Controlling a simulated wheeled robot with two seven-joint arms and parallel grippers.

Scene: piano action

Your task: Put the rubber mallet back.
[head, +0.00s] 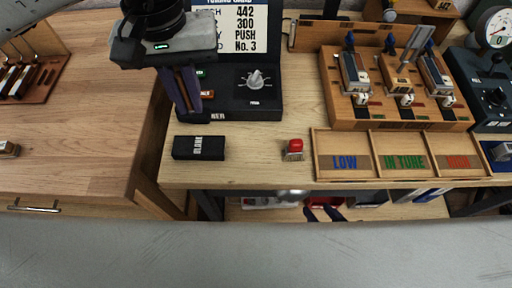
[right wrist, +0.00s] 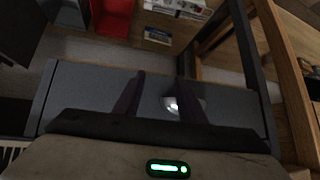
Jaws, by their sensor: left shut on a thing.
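My left gripper (head: 187,102) reaches down from the top of the head view, over the left part of the bench by the dark console. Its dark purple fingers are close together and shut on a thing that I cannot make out. I cannot pick out the rubber mallet in either view. My right gripper (right wrist: 158,92) shows in the right wrist view with its two dark fingers apart and nothing visible between them.
A black block (head: 198,148), a small red-topped thing (head: 294,150) and a labelled three-part tray (head: 345,174) lie along the bench's front. A wooden key stand (head: 340,115) is behind the tray. A tool rack (head: 40,85) stands far left. Bare bench lies around the red-topped thing.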

